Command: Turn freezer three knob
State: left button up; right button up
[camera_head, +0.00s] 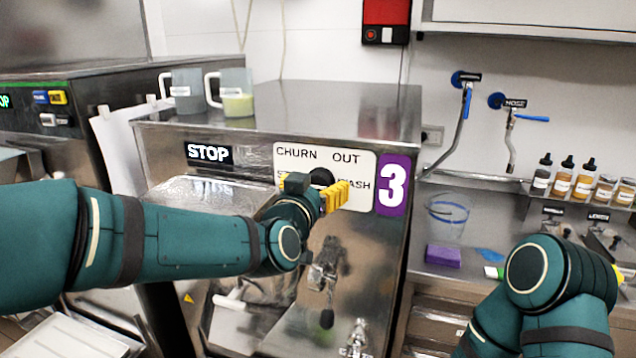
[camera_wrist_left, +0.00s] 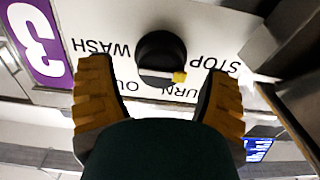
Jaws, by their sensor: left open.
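Freezer three (camera_head: 300,105) is a steel machine with a purple "3" sign and a white panel (camera_head: 358,163) marked CHURN, OUT, WASH and STOP. Its round black knob (camera_head: 321,177) is partly hidden behind my left gripper (camera_head: 318,190) in the head view. In the left wrist view, upside down, the knob (camera_wrist_left: 161,50) has a yellow pointer tip near the CHURN and STOP lettering. My left gripper (camera_wrist_left: 158,78) is open, a finger to either side of the knob, apart from it. A yellow bit of my right gripper (camera_head: 618,272) shows behind its arm; its jaws are hidden.
Two jugs (camera_head: 232,95) stand on the freezer top. A black STOP label (camera_head: 209,153) is left of the panel. A lever and outlet (camera_head: 328,270) are below. To the right, a sink counter holds a purple sponge (camera_head: 443,256) and several bottles (camera_head: 563,178).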

pick_arm(q)
jog(key=shift+x, duration=0.85)
jog(key=c, duration=1.2)
jog(key=shift+r+m, duration=0.1)
jog(key=shift+m, duration=0.2)
jog(key=m+p, duration=0.1)
jog(key=m, duration=0.4)
jog(key=shift+s+d+p, duration=0.1)
jog(key=shift+p, duration=0.3)
jog(key=m+p, duration=0.1)
jog(key=m, duration=0.5)
jog(key=shift+p, duration=0.3)
